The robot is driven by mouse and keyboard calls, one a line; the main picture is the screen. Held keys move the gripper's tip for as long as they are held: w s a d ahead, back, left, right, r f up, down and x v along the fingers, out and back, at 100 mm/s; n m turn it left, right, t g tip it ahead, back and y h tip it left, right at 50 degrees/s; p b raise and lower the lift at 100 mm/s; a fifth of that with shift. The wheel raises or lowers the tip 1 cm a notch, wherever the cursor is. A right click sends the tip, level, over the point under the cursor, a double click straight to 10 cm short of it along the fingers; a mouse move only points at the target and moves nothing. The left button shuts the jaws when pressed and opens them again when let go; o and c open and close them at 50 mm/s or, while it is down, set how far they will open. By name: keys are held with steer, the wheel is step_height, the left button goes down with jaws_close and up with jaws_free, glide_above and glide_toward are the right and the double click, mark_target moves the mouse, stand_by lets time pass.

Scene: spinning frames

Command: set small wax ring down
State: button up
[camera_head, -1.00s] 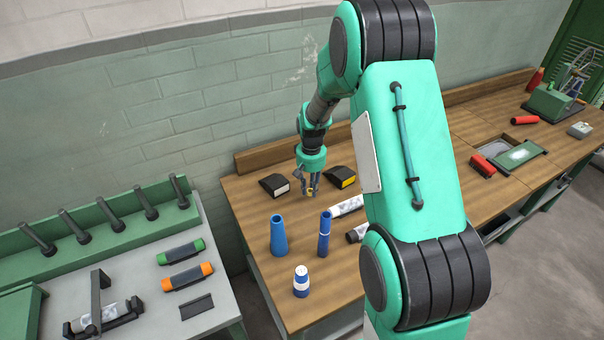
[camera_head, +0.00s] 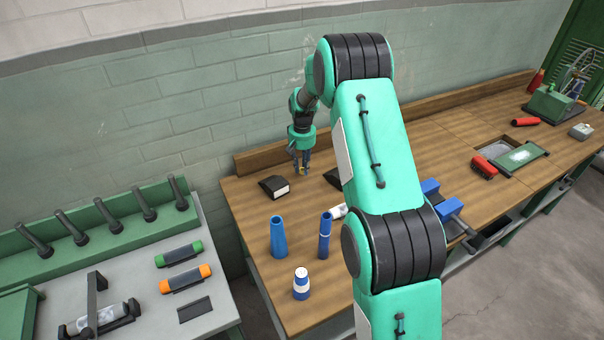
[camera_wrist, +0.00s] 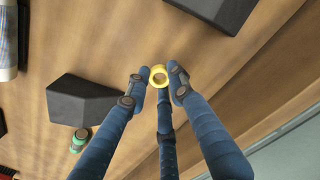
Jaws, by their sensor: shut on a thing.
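The small wax ring (camera_wrist: 158,76) is a yellow ring, seen with its hole facing the wrist camera. My gripper (camera_wrist: 160,80) is shut on it, with dark blue fingers around the ring at their tips. In the head view my gripper (camera_head: 301,173) points down over the back of the wooden bench (camera_head: 400,165), between two black wedge-shaped blocks. The ring is only a tiny yellowish spot there. I cannot tell the exact gap between ring and bench top.
A black block (camera_head: 273,187) stands left of my gripper; another (camera_head: 333,177) is partly behind my arm. Bare wood lies around the ring in the wrist view.

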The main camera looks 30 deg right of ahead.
mark_target(302, 178)
steer(key=shift+w, duration=0.3)
steer(key=shift+f+b, duration=0.4)
steer(key=shift+f, duration=1.4)
steer(key=o, duration=0.7)
steer(key=shift+f, duration=0.1)
step_height(302, 178, up, 12)
steer(key=shift+r+p, duration=0.15)
steer(key=shift+p, duration=0.9)
